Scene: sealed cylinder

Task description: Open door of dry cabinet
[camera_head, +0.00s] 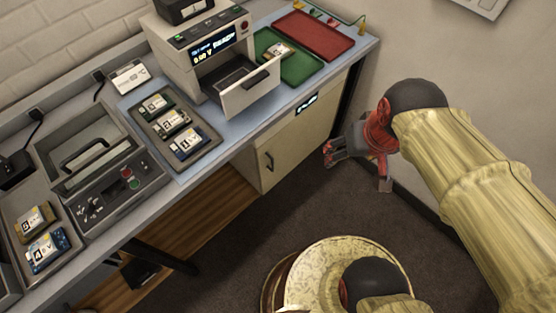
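The dry cabinet (300,133) is a beige box under the right part of the bench. Its front door looks shut. A dark vertical handle (268,161) sits near the door's left edge, and a small dark lit display (307,103) is near its top. My gripper (357,170) is to the right of the cabinet, above the dark floor and clear of the handle. Its fingers are spread apart with nothing between them.
The bench carries a white machine with an open drawer (252,92), a green mat (300,67), a red mat (315,33), and a tray (203,160) of labelled modules. A wall stands right of the bench. Dark floor (255,225) is free before the cabinet.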

